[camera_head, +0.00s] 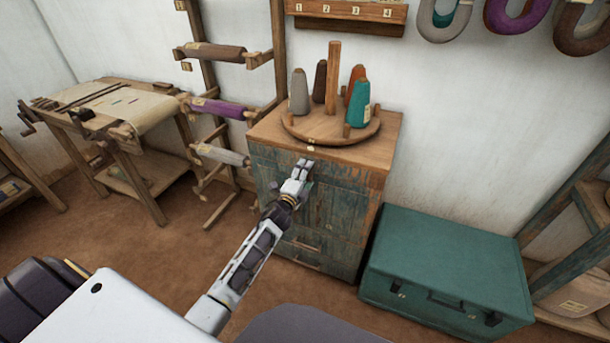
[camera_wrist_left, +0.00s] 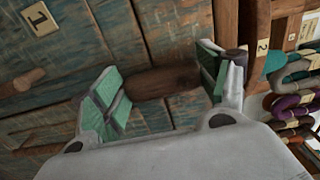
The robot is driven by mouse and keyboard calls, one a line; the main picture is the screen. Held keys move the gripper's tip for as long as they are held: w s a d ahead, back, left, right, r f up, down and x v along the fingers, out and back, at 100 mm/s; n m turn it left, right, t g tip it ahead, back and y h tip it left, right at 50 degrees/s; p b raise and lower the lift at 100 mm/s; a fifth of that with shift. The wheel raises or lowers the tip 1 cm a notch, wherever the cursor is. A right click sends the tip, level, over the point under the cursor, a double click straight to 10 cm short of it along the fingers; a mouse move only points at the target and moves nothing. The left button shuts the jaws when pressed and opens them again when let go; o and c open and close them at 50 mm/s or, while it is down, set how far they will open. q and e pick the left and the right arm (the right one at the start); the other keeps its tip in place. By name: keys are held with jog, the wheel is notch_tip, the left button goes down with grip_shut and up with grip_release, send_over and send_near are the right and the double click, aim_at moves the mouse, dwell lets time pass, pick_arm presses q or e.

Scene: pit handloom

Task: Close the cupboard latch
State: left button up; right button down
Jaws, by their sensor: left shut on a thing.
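The cupboard (camera_head: 340,222) has worn blue-green plank doors and a plain wooden top. My left gripper (camera_head: 302,166) is at the upper front of the cupboard. In the left wrist view its green-padded fingers (camera_wrist_left: 163,82) are shut on the brown wooden latch bar (camera_wrist_left: 158,82), one finger at each end. The bar lies across the blue-green planks. In the head view the gripper hides the latch. I cannot tell whether the latch is fully across the doors. My right gripper is not in view.
A round wooden stand (camera_head: 330,125) with several yarn cones tops the cupboard. A teal chest (camera_head: 445,265) stands to its right. A yarn rack (camera_head: 215,105) and a wooden loom table (camera_head: 130,115) are to its left.

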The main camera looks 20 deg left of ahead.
pick_arm(q)
jog(key=o, duration=1)
jog(key=shift+c, duration=0.2)
jog(key=shift+o, duration=0.3)
jog(key=shift+s, duration=0.1)
jog(key=s, duration=1.1)
jog(key=shift+s+d, duration=0.15)
jog(key=shift+s, duration=0.25)
jog(key=shift+f, duration=0.1)
